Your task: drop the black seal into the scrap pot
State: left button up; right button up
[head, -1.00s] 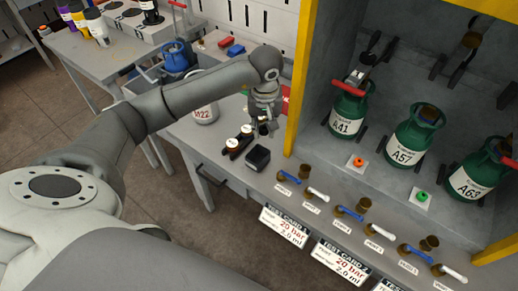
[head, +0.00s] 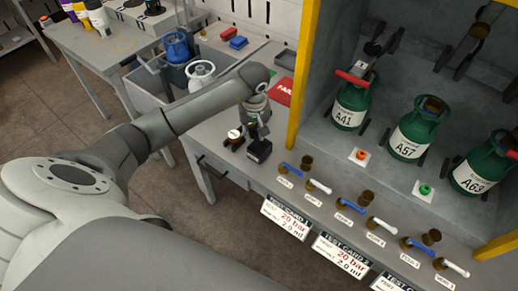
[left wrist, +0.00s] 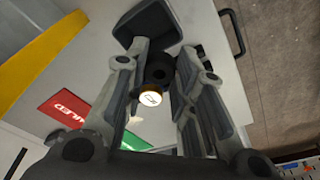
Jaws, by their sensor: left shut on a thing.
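My left gripper (head: 254,131) reaches down over the bench and is shut on a small dark ring, the black seal (left wrist: 158,73), which shows between its fingers in the left wrist view. The fingers hide the seal in the head view. A black open box that looks like the scrap pot (head: 259,151) stands on the bench just in front of the gripper; it also shows at the top of the left wrist view (left wrist: 150,22). Whether the seal is clear of its holder cannot be told. My right gripper is not in view.
A round labelled cap (head: 234,134) sits on a dark holder beside the gripper; it also shows in the left wrist view (left wrist: 150,98). A red card (head: 281,91) lies behind. A yellow post (head: 303,75) stands to the right. Blue and white levers (head: 290,169) line the bench front.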

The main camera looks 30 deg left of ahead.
pick_arm(q)
jog(key=o, duration=0.8)
jog(key=shift+c, duration=0.2)
notch_tip(320, 180, up, 12)
jog(key=s+d, duration=0.1)
jog(key=shift+s+f, duration=0.15)
jog(key=shift+s, duration=0.05)
jog(key=shift+d, duration=0.1)
